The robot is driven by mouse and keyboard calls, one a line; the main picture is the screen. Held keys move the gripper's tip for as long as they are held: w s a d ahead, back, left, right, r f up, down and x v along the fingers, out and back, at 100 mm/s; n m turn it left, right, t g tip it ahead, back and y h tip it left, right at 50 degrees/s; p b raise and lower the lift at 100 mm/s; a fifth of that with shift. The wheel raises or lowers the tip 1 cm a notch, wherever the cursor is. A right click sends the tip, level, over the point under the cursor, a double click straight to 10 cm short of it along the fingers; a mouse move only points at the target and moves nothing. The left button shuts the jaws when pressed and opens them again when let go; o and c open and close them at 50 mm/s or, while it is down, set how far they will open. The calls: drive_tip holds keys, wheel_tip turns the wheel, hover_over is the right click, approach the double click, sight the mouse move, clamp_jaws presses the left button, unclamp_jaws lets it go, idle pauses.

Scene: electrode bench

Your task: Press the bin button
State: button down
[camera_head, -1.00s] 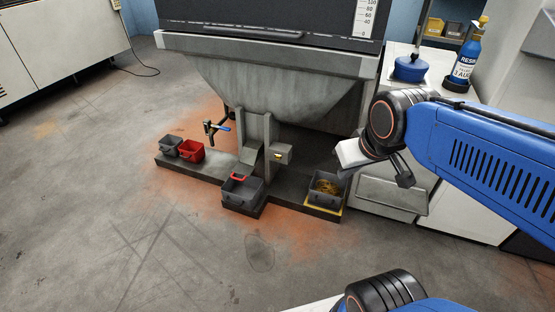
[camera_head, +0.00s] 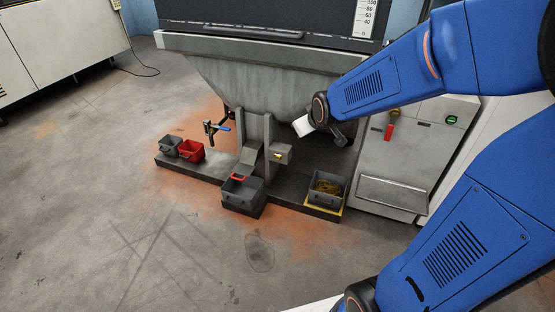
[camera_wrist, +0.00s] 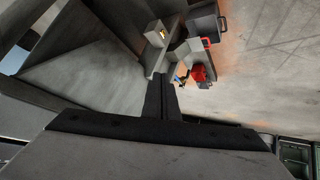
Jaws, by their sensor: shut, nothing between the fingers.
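A small grey box with a yellow button (camera_head: 278,156) on its front is fixed to a grey post below the hopper (camera_head: 268,95). The button also shows in the wrist view (camera_wrist: 163,33), near the top centre. My gripper (camera_head: 303,127) is in front of the hopper, above and a little right of the button box in the head view, apart from it as far as I can tell. In the wrist view its dark fingers (camera_wrist: 161,92) are shut together and empty. The fingertips are hard to make out in the head view.
A grey bin with a red handle (camera_head: 242,195) stands below the chute. A grey bin with brown contents (camera_head: 327,188) stands to the right. Red (camera_head: 191,152) and grey (camera_head: 170,146) bins stand left, near a blue-handled valve (camera_head: 222,129). A cabinet (camera_head: 405,165) stands right.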

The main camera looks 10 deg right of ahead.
sight(278, 158)
drive_tip(key=w+a+f+n+t+y, duration=0.1)
drive_tip(key=w+a+f+n+t, duration=0.1)
drive_tip(key=w+f, duration=0.75)
drive_tip(key=w+a+f+n+t, duration=0.2)
drive_tip(key=w+f, duration=0.6)
drive_tip(key=w, duration=0.2)
drive_tip(key=a+f+n+t, duration=0.1)
drive_tip(key=f+n+t, duration=0.1)
drive_tip(key=f, duration=0.9)
drive_tip(key=a+f+n+t+y, duration=0.1)
drive_tip(key=a+f+t, duration=0.1)
drive_tip(key=f, duration=0.9)
drive_tip(key=shift+a+f+n+y, duration=0.2)
drive_tip(key=shift+n+y, duration=0.1)
drive_tip(key=shift+n, duration=0.1)
drive_tip(key=shift+w+r, duration=0.1)
drive_tip(key=w+d, duration=0.5)
drive_tip(key=w, duration=0.2)
drive_tip(key=shift+w+d, duration=0.15)
idle(0.6)
drive_tip(key=shift+w+d, duration=0.2)
drive_tip(key=shift+w, duration=0.05)
